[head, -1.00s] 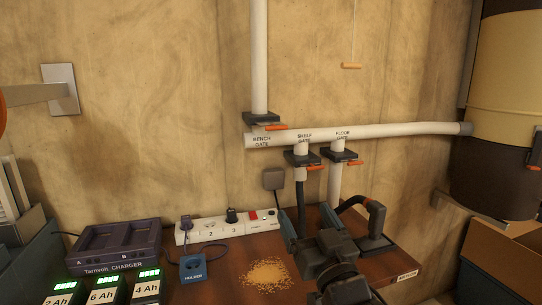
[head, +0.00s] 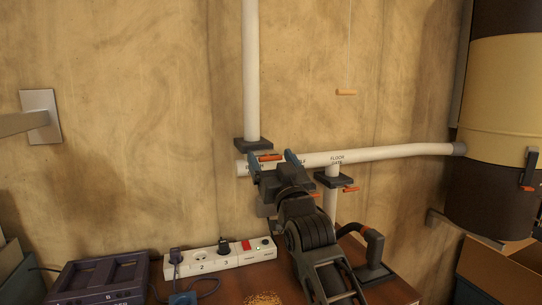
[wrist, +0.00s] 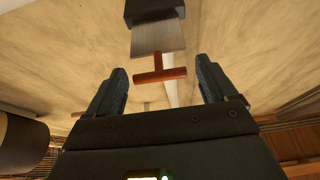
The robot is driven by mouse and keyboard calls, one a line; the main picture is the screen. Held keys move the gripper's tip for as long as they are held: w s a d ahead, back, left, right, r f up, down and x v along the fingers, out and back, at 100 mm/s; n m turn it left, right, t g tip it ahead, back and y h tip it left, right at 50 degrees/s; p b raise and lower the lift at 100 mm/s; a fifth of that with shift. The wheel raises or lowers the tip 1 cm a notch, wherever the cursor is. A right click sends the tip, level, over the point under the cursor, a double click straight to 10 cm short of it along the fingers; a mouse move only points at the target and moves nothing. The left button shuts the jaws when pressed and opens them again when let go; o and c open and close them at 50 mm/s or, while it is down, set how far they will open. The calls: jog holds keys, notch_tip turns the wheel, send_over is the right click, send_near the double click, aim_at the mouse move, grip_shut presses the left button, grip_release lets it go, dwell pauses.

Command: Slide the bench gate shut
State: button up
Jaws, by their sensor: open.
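The bench gate (head: 253,144) is a dark block at the foot of the tall vertical white pipe, above the horizontal pipe. Its orange-red handle (head: 270,158) shows between my fingers in the head view. In the wrist view the gate's black housing (wrist: 154,11) is at the top, with a grey metal plate (wrist: 158,38) sticking out of it and the T-shaped handle (wrist: 160,75) at the plate's end. My gripper (wrist: 161,72) is open, its two blue-grey fingers on either side of the handle, with visible gaps. The bench gate label is mostly hidden behind my gripper.
The floor gate (head: 333,180) with its orange handle is to the right; the shelf gate is hidden behind my arm. A power strip (head: 215,258), a charger (head: 97,280) and a dark tool (head: 372,250) are on the bench below. An orange pull handle (head: 346,92) hangs upper right.

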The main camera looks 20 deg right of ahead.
jog(key=shift+w+r, duration=0.1)
jog(key=shift+w, duration=0.25)
jog(key=shift+c, duration=0.4)
